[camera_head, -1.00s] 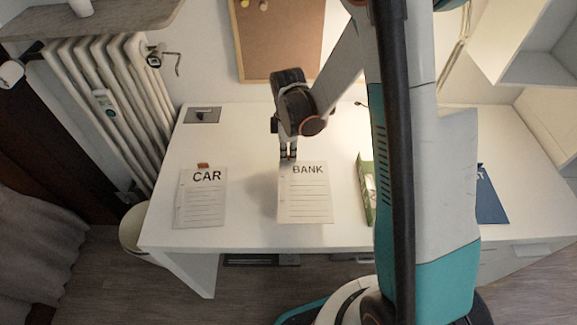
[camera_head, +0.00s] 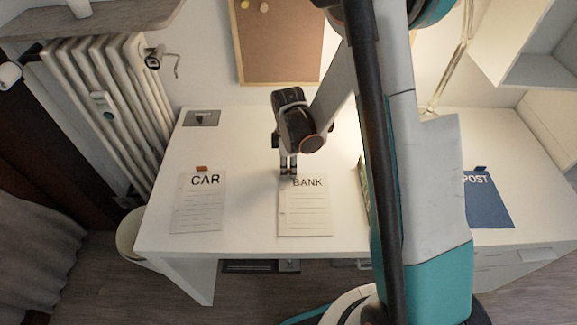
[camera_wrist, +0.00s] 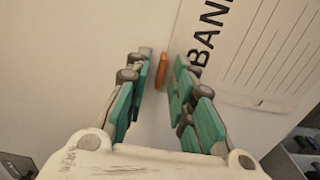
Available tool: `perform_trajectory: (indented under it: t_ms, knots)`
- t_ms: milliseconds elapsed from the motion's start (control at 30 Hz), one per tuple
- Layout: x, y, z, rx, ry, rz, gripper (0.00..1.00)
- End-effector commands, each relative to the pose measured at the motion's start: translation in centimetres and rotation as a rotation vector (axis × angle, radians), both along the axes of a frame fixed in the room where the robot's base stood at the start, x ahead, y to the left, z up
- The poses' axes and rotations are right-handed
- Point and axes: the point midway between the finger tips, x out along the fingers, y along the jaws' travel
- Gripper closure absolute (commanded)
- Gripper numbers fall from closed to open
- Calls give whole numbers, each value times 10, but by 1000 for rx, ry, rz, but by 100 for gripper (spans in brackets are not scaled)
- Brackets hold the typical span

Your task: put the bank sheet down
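The BANK sheet (camera_head: 306,210), a white lined page, lies on the desk, apparently flat. Its heading also shows in the wrist view (camera_wrist: 262,50). An orange tab (camera_wrist: 161,71) sits at its top edge. My gripper (camera_head: 288,175) points down at the sheet's top left. In the wrist view my gripper (camera_wrist: 161,65) has its fingers on either side of the orange tab, with a narrow gap on each side, so it looks open around the tab. The exact fingertip contact is hard to see.
The white desk (camera_head: 245,150) has a CAR sheet (camera_head: 198,207) with an orange tab on the left. A blue POST folder (camera_head: 487,205) lies at the right, and a green item (camera_head: 364,190) is partly hidden by my arm. Desk between CAR and BANK is clear.

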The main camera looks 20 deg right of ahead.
Motion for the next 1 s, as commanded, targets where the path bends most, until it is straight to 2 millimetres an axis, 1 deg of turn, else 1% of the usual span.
perform_trajectory:
  t_ms: [267,367,467,800,900,1000]
  knots:
    - [0,0,1,0,0,0,75]
    - [0,0,4,0,0,0,75]
    - [0,0,17,0,0,0,75]
    - [0,0,88,0,0,0,75]
    - [1,0,103,0,0,0,75]
    - [1,0,114,0,0,0,75]
